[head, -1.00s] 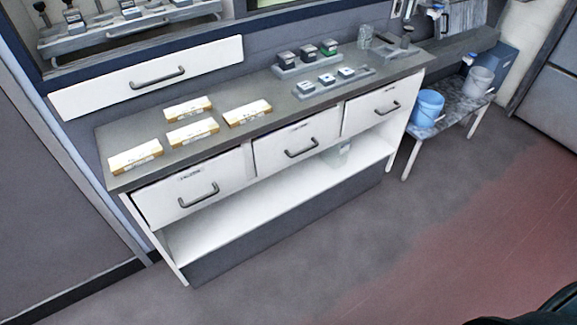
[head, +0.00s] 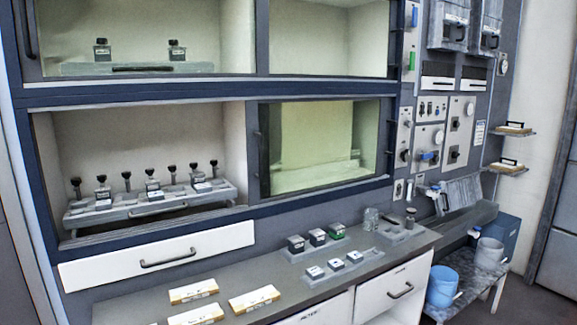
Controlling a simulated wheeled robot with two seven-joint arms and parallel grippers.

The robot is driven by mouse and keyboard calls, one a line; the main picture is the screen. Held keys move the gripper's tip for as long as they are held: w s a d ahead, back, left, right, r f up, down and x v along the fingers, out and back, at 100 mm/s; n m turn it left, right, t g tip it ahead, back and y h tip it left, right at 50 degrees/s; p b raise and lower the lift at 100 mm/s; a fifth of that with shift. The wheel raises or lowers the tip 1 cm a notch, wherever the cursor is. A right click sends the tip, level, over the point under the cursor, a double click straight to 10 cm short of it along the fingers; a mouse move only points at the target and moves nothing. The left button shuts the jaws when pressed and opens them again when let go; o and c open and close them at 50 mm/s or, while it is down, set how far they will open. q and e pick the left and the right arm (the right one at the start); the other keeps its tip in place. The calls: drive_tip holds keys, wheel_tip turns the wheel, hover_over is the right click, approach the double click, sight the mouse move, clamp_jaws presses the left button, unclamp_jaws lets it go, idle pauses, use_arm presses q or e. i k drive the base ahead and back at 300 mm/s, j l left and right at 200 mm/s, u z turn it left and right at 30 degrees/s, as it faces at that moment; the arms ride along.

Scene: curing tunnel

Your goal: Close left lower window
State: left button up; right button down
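The lower window bay fills the middle left of the head view. Its left half (head: 150,130) stands open, with no pane seen across it. A dark-framed greenish pane (head: 320,140) covers the right half. A dark vertical handle (head: 257,152) shows at this pane's left edge, and dark fittings show at its right edge. I cannot tell whether one or two panes overlap there. Inside the open half stands a grey rack (head: 150,208) with a front handle and several black-knobbed pieces. Neither of my grippers is in view.
A white drawer (head: 158,257) sits under the open half. The counter (head: 255,270) below holds yellowish blocks (head: 254,299) and small dark-topped boxes. A control panel (head: 430,130) stands right of the bay. A blue bucket (head: 442,287) stands on a low table at right.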

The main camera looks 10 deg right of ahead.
sight(254, 138)
drive_tip(key=i+l+u, duration=0.1)
drive_tip(key=l, duration=0.25)
drive_tip(key=i+l, duration=0.2)
drive_tip(key=l, duration=0.15)
drive_tip(key=i+l+u, duration=0.15)
drive_tip(key=l, duration=0.15)
drive_tip(key=i+l, duration=0.15)
drive_tip(key=l, duration=0.25)
drive_tip(key=i+l+u, duration=0.15)
drive_tip(key=l, duration=0.2)
drive_tip(key=i+l, duration=0.1)
drive_tip(key=l, duration=0.25)
drive_tip(key=u, duration=0.05)
